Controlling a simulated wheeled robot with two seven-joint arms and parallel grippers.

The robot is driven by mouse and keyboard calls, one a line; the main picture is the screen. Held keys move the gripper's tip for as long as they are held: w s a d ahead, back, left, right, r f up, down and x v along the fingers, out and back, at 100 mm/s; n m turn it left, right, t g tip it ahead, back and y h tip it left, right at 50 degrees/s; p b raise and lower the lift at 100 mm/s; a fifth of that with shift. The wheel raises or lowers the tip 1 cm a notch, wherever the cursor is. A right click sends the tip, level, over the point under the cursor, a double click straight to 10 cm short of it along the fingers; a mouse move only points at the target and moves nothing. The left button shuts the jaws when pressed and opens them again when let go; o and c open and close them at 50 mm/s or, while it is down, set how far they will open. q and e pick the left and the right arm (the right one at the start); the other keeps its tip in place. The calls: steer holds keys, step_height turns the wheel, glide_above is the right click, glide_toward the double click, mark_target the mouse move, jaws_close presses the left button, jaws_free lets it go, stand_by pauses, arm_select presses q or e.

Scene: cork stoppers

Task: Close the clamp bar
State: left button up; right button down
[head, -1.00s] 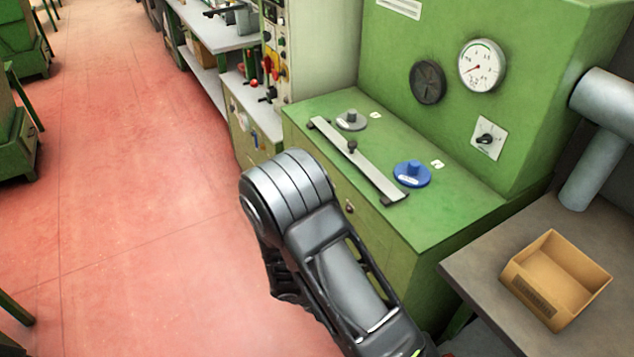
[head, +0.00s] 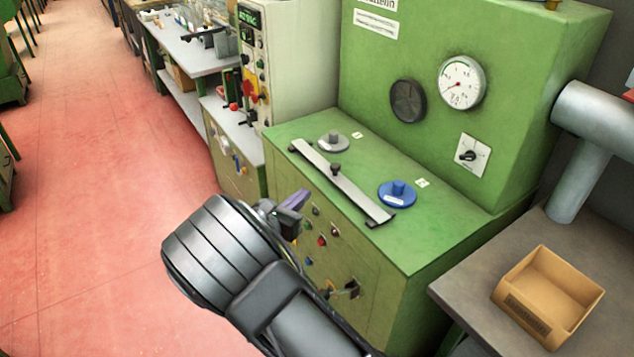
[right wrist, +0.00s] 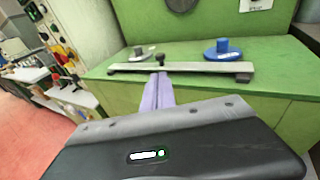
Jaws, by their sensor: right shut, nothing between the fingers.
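The clamp bar (head: 357,193) is a long pale metal strip with a dark knob (head: 336,168) at its middle. It lies along the front part of the green machine's top, in front of a grey-knobbed disc (head: 333,141) and a blue-knobbed disc (head: 397,194). In the right wrist view the bar (right wrist: 205,67) runs across the picture above the fingers. My right gripper (head: 301,196) is shut and empty, in front of the machine and below the bar's left half, apart from it. Its purple fingers (right wrist: 158,92) point toward the knob in the right wrist view. My left gripper is not in view.
The green machine's back panel carries a gauge (head: 461,83) and a rotary switch (head: 472,155). Small buttons (head: 322,241) sit on its front face. A grey table with a tan bin (head: 550,296) stands at right. Red floor lies open at left.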

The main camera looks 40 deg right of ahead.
mark_target(333, 169)
steer(key=p+x, duration=0.1)
steer(key=x, duration=1.2)
steer(key=shift+w+d+f+p, duration=0.15)
steer(key=shift+d+f+p, duration=0.05)
steer(key=shift+d+p, duration=0.2)
steer(key=d+b, duration=0.1)
steer(key=d, duration=0.3)
steer(key=shift+f, duration=0.1)
steer(key=shift+d, duration=0.2)
steer(key=shift+r, duration=0.3)
